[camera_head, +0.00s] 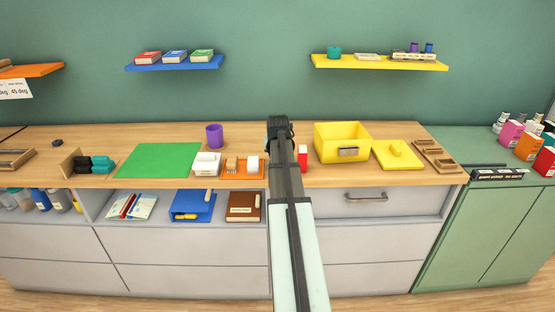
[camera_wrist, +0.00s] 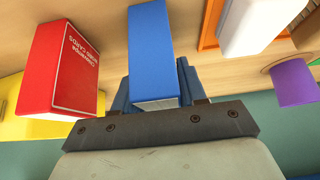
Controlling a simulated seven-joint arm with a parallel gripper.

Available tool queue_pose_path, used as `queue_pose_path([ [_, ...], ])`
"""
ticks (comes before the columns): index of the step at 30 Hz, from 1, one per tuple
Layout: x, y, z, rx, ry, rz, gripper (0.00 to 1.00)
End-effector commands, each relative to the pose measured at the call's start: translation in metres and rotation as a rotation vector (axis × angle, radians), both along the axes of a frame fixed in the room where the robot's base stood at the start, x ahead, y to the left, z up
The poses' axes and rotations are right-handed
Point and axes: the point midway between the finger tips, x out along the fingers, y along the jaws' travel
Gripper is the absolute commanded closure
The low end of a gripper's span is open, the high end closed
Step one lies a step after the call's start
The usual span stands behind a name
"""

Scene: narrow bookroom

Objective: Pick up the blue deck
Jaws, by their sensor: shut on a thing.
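The blue deck (camera_wrist: 151,45) is a small upright box in the wrist view, with a white lower face. My gripper (camera_wrist: 153,88) has a dark finger on each side of it and is shut on it. In the head view my gripper (camera_head: 280,128) is over the worktop, and my arm hides the blue deck. I cannot tell whether the deck touches the worktop. A red deck (camera_wrist: 68,68) with white lettering stands beside the blue one, apart from it; it also shows in the head view (camera_head: 302,155), just right of my arm.
A yellow bin (camera_head: 327,149) stands right of my gripper on the wooden worktop. A purple cup (camera_head: 214,136), a white box (camera_head: 207,163) and an orange tray (camera_head: 235,174) are to the left. A green mat (camera_head: 158,158) lies further left. Blue (camera_head: 180,65) and yellow (camera_head: 380,64) shelves hang above.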

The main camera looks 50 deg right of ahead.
Motion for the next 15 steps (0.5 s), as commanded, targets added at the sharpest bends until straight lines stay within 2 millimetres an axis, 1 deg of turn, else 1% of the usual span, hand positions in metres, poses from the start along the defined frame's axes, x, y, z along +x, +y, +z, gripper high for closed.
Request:
queue_pose_path([
  [1,0.0000,0.0000,0.0000,0.000,0.000,0.000,0.71],
  [8,-0.0001,-0.0001,0.0000,0.000,0.000,0.000,0.93],
  [9,0.0000,-0.0002,0.0002,0.000,0.000,0.000,0.95],
  [15,0.0001,-0.0001,0.0007,-0.001,-0.001,0.000,0.95],
])
